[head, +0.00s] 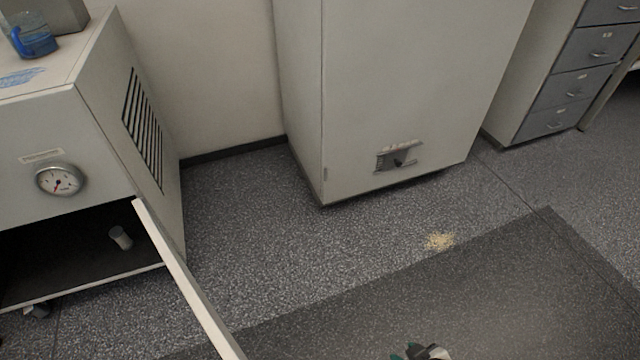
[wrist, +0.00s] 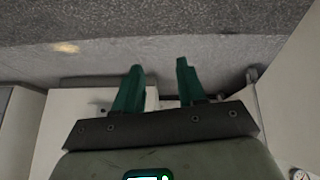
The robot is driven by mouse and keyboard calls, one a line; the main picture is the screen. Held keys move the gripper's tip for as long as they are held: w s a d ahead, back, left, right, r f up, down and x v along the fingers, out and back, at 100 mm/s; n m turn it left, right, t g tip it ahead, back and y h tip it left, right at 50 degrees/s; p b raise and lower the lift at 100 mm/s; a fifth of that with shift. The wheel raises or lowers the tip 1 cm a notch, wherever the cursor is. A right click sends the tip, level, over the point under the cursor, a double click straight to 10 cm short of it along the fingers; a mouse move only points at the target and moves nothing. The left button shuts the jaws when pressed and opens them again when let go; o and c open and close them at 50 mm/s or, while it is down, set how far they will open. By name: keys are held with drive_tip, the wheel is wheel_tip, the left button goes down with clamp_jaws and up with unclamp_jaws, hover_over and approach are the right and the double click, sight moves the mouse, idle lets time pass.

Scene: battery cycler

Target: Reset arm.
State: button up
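My gripper (wrist: 159,68) shows in the wrist view with its two green fingers spread apart. Nothing is between them, only floor and a pale cabinet behind. In the head view only a small part of my gripper (head: 420,352) shows at the bottom edge, with green and dark pieces. It is over the dark floor mat, to the right of the open door (head: 188,280) of the gauge cabinet. Most of my arm is out of the head view.
A tall grey cabinet (head: 400,80) stands at the back. Drawers (head: 575,88) are at right. Yellowish crumbs (head: 439,242) lie on the otherwise clear floor.

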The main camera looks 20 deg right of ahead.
drive_tip(key=s+d+r+m+g, duration=0.3)
drive_tip(key=s+r+g, duration=0.2)
drive_tip(key=s+r, duration=0.3)
wheel_tip(320, 180, up, 34)
drive_tip(key=w+p, duration=0.1)
drive_tip(key=p, duration=3.1)
drive_tip(key=shift+a+f, duration=0.2)
drive_tip(key=shift+w, duration=0.1)
